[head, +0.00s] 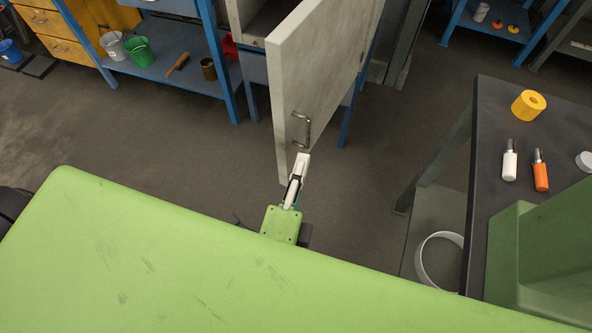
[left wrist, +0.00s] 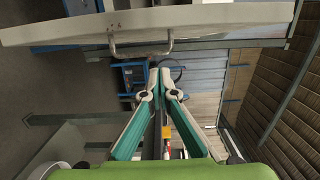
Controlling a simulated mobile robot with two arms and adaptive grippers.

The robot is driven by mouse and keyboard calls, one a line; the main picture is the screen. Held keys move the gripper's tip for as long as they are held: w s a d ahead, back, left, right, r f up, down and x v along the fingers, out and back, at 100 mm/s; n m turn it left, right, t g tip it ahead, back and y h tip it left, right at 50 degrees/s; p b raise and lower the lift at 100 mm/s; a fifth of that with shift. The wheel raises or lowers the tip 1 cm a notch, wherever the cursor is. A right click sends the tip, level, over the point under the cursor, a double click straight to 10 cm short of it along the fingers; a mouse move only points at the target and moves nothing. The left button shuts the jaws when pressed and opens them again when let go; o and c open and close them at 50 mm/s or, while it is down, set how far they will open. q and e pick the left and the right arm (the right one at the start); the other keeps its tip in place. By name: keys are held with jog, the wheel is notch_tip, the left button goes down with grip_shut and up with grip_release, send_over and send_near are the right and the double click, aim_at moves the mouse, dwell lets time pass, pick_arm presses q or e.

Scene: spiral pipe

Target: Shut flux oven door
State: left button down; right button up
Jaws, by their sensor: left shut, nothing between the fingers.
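The flux oven door (head: 318,75) is a pale grey panel standing wide open from the oven cabinet (head: 265,22), whose inside partly shows. A bent metal handle (head: 305,130) is on the door face near its lower free corner. My left gripper (head: 302,157) is shut and empty, just below the handle in the head view. In the left wrist view the door (left wrist: 220,22) spans the top with its handle (left wrist: 142,50). The left fingertips (left wrist: 160,72) are together below the handle, apart from it in the picture. Whether they touch the door is unclear. My right gripper is not visible.
A dark table (head: 490,140) at right holds a yellow roll (head: 528,105), a white bottle (head: 510,160) and an orange bottle (head: 540,170). A blue shelf (head: 190,80) with buckets stands at the back left. The floor (head: 160,140) left of the door is clear.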

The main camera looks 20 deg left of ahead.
aim_at(289, 139)
pick_arm(q)
jog(key=shift+w+a+p, duration=0.2)
jog(key=shift+w+a, duration=0.5)
jog(key=shift+w, duration=0.25)
jog(key=shift+w+a+p, duration=0.25)
jog(key=shift+w+a, duration=0.45)
jog(key=shift+w, duration=0.25)
jog(key=shift+w+a+p, duration=0.2)
jog(key=shift+w+a, duration=0.5)
jog(key=shift+w, duration=0.25)
jog(key=shift+a, duration=0.1)
